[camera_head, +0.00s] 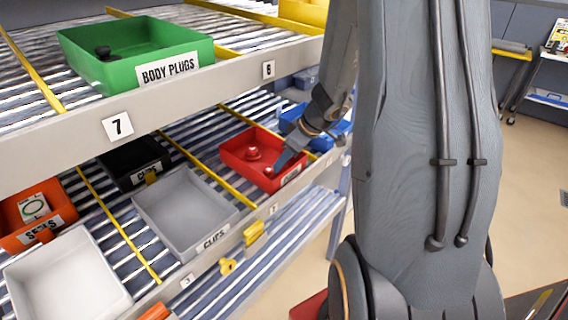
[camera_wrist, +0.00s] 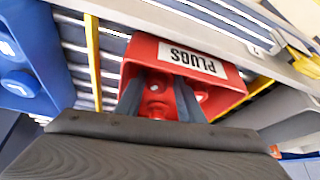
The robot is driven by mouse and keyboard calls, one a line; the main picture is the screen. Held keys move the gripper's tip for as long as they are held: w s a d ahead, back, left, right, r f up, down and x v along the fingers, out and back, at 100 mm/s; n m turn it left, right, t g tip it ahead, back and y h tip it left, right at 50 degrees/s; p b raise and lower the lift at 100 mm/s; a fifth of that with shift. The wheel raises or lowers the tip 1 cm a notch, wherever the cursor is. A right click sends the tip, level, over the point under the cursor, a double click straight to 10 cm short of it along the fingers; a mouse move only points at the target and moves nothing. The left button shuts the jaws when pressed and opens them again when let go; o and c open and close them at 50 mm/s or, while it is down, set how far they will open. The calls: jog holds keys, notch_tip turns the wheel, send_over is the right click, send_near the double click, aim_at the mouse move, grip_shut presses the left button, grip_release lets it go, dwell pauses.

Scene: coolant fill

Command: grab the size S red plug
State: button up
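A red bin labelled PLUGS (camera_head: 233,159) sits on the lower rack level, and it also shows in the wrist view (camera_wrist: 229,86). Inside are a few red plugs; in the head view one (camera_head: 252,153) stands in the middle of the bin and another (camera_head: 268,171) lies near the front, by my fingers. My gripper (camera_head: 277,168) reaches down into the bin. In the wrist view my gripper (camera_wrist: 157,80) is open, with red plugs (camera_wrist: 155,109) seen between its fingers and another at the right finger (camera_wrist: 201,96). I cannot tell which plug is size S, or whether a finger touches one.
A green BODY PLUGS bin (camera_head: 120,60) stands on the upper shelf above. A grey CLIPS bin (camera_head: 185,215), a black bin (camera_head: 130,165), a white bin (camera_head: 65,280) and an orange SEALS bin (camera_head: 30,215) stand to the left. A blue bin (camera_wrist: 28,65) is close beside the red bin.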

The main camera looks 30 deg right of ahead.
jog(key=shift+s+f, duration=0.1)
jog(key=c, duration=0.6)
jog(key=shift+r, duration=0.2)
jog(key=shift+c, duration=0.2)
